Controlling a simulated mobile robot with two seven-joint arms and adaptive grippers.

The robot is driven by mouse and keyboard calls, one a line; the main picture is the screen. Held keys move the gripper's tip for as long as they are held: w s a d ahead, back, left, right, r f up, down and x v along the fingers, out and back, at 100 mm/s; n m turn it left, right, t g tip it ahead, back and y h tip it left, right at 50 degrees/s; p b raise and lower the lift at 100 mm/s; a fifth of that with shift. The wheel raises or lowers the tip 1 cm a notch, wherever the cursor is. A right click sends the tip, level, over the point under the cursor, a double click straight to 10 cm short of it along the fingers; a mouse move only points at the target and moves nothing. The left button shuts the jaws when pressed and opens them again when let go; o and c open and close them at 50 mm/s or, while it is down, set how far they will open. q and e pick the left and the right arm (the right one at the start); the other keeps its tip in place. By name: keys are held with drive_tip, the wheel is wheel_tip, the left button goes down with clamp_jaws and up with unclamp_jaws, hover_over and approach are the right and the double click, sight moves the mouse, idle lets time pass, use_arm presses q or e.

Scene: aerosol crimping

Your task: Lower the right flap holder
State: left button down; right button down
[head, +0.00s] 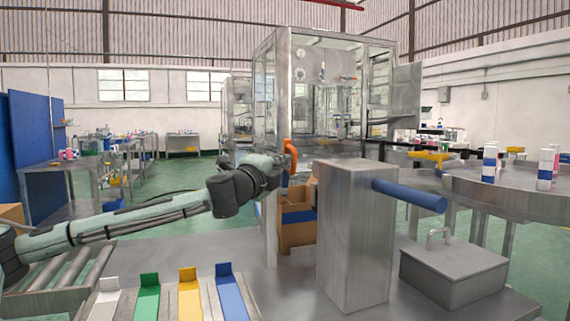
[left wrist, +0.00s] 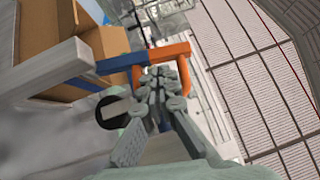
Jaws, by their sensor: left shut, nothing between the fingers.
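An orange hook-shaped piece (head: 290,155), which looks like the flap holder's handle, stands at the upper left of the cardboard box (head: 297,232). In the left wrist view the orange piece (left wrist: 165,53) is a U-shaped bracket joined to a blue bar (left wrist: 95,66) on a grey metal post. My left gripper (head: 274,172) is beside the orange piece. Its shut fingers (left wrist: 158,76) lie between the bracket's two legs in that picture, with nothing held; contact cannot be told. The open cardboard box (left wrist: 100,42) shows behind the post. My right gripper is out of view.
A metal pillar (head: 352,235) with a blue rod (head: 410,195) stands right of the box. A glass-walled machine (head: 325,85) rises behind. A round table (head: 500,192) is at right. Coloured chutes (head: 188,290) lie at the front left. A lidded metal box (head: 453,268) sits front right.

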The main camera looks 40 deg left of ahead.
use_arm(q)
drive_tip(key=shift+w+a+r, duration=0.1)
drive_tip(key=shift+w+a, duration=0.1)
drive_tip(key=shift+w, duration=0.45)
